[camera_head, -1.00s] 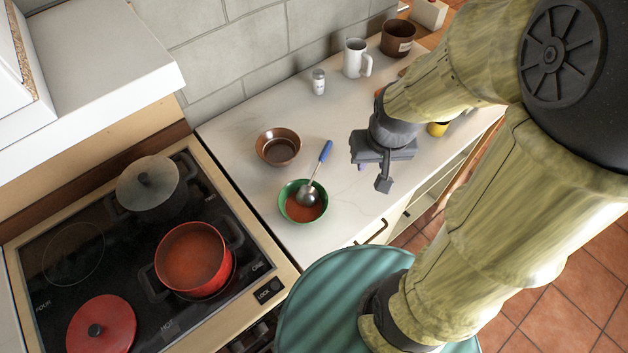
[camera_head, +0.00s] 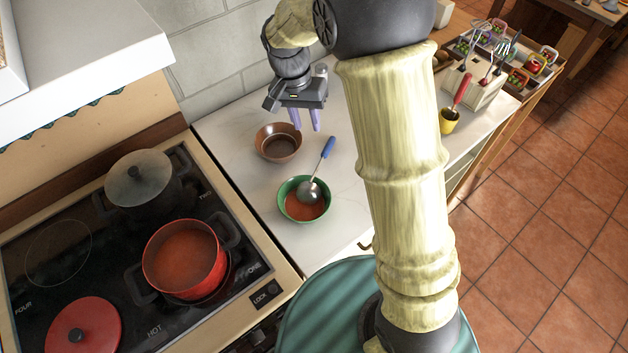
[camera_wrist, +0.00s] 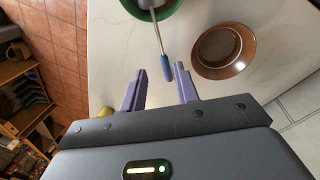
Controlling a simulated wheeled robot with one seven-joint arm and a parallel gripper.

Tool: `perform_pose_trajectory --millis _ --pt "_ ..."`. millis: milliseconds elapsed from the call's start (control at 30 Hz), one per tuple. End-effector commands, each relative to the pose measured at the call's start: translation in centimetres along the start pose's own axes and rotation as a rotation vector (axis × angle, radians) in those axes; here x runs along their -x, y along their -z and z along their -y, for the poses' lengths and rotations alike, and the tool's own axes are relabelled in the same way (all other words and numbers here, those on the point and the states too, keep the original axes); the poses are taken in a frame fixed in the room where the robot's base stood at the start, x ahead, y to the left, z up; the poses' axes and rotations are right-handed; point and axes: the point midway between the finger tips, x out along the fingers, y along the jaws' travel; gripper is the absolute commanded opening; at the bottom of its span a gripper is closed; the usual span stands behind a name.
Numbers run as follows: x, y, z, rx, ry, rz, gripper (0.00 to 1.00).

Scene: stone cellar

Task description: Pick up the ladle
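The ladle (camera_head: 317,172) has a steel bowl and shaft and a blue handle end. Its bowl rests in a green bowl (camera_head: 282,206) of red-orange sauce on the white counter, and the handle leans out over the rim. My gripper (camera_head: 306,127) is above the counter behind the handle, with its two purple fingers apart and nothing between them. In the wrist view the blue handle end (camera_wrist: 167,66) lies ahead of the fingertips (camera_wrist: 159,72), roughly between them and apart from them. The green bowl (camera_wrist: 160,10) is cut off by the top edge there.
A brown bowl (camera_head: 298,143) stands close beside my gripper. The stove at left holds a red pot (camera_head: 150,268) of sauce, a lidded pot (camera_head: 140,178) and a red lid (camera_head: 83,330). A yellow cup (camera_head: 447,124) and a utensil block (camera_head: 483,100) stand at right.

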Motion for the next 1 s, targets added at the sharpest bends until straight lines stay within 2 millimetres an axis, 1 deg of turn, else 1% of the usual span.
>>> perform_pose_trajectory --millis 233,367,467,900,1000 --pt "0.0 0.0 -0.1 0.000 0.001 0.000 0.31" --pt "-0.8 0.0 -0.1 0.000 0.000 0.001 0.31" --pt "-2.2 0.0 -0.2 0.000 -0.002 0.004 0.31" --pt "-9.9 -0.1 -0.2 0.002 -0.001 0.005 0.31" --pt "-11.3 0.0 -0.1 0.001 -0.001 0.003 0.31"
